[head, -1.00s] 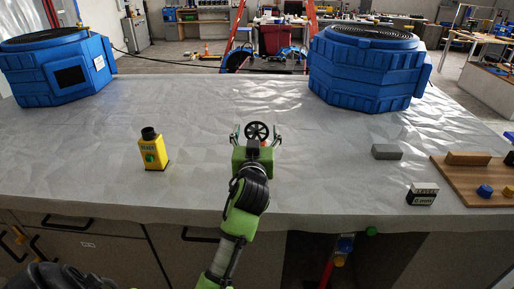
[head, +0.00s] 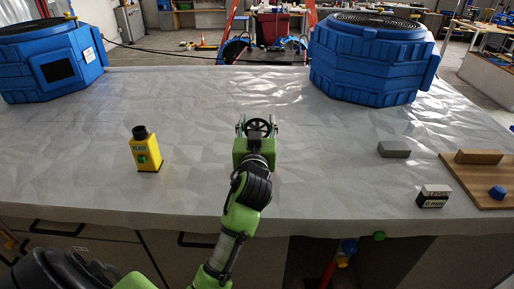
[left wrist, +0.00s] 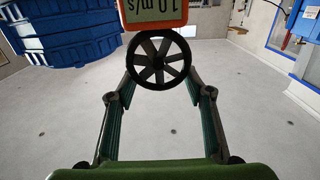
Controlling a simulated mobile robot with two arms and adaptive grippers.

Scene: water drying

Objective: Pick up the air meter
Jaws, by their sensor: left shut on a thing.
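The air meter has a black fan wheel (left wrist: 159,62) and an orange body with a display reading m/s (left wrist: 155,14), upside down in the left wrist view. In the head view its fan wheel (head: 259,127) shows just beyond my green left gripper (head: 257,130). The left gripper (left wrist: 160,84) has its two fingers on either side of the wheel and is shut on the meter. Whether the meter touches the table cannot be told. My right gripper is not in view.
Blue round machines stand at the back left (head: 52,62) and back right (head: 370,62). A grey block (head: 394,149), a small display box (head: 433,196) and a wooden board (head: 470,190) are at the right.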

